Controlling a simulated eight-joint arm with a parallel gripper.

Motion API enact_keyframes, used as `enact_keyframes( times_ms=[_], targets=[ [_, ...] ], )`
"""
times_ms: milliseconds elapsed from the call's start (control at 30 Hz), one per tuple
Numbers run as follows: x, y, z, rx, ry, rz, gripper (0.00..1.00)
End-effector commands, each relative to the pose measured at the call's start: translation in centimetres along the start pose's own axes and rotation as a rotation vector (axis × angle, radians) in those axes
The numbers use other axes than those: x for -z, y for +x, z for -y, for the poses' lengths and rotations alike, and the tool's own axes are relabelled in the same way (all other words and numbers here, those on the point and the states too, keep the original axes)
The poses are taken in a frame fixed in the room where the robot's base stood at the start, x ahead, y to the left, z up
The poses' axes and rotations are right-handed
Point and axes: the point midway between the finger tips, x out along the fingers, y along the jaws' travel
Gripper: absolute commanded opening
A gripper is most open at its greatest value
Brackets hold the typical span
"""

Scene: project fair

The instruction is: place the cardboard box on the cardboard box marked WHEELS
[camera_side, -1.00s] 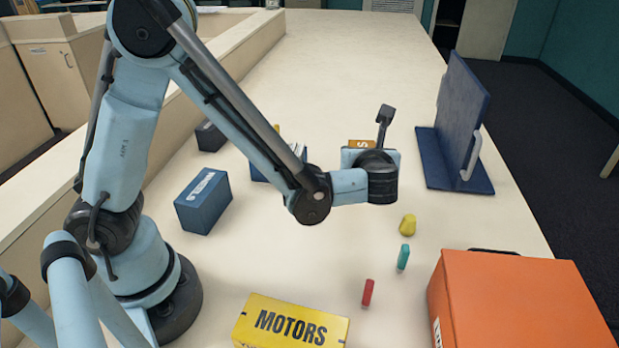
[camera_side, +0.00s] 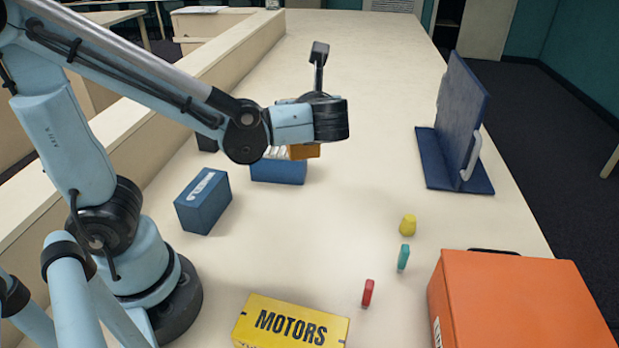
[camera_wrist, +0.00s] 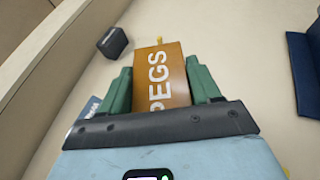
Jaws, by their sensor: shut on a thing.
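An orange-brown cardboard box lettered PEGS (camera_wrist: 155,78) is between the green fingers of my gripper (camera_wrist: 160,84), which is shut on it. In the side view the PEGS box (camera_side: 305,151) shows below my wrist, with part of it hidden. A blue box (camera_side: 278,172) is on the table just below and behind it in the picture; its white top marking is partly covered and not readable. I cannot tell whether the two boxes touch. Another blue box (camera_side: 203,201) with a white label stands nearer to my base. The word WHEELS is not readable on any box.
A yellow MOTORS box (camera_side: 291,322) is at the front, and an orange case (camera_side: 520,300) at front right. Small red (camera_side: 368,293), teal (camera_side: 403,257) and yellow (camera_side: 407,225) pieces stand between. A blue panel (camera_side: 462,125) stands at right. A dark box (camera_side: 207,137) is behind.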

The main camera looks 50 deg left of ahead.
Motion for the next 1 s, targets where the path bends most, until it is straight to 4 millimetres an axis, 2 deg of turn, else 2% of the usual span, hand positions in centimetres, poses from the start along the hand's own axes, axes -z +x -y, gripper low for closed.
enact_keyframes(
  times_ms=[33, 200, 500, 700, 867, 1000],
  targets=[
    [-0.7, 0.7, -1.7, -0.033, -0.014, 0.0, 0.29],
    [-2.1, 2.4, -6.9, -0.133, -0.055, 0.001, 0.29],
    [-2.6, 4.1, -15.3, -0.292, -0.122, 0.001, 0.29],
    [-2.3, 4.4, -18.2, -0.352, -0.146, 0.001, 0.29],
    [-1.9, 4.6, -18.9, -0.367, -0.152, 0.001, 0.29],
    [-0.8, 5.1, -18.9, -0.367, -0.152, 0.001, 0.29]
  ],
)
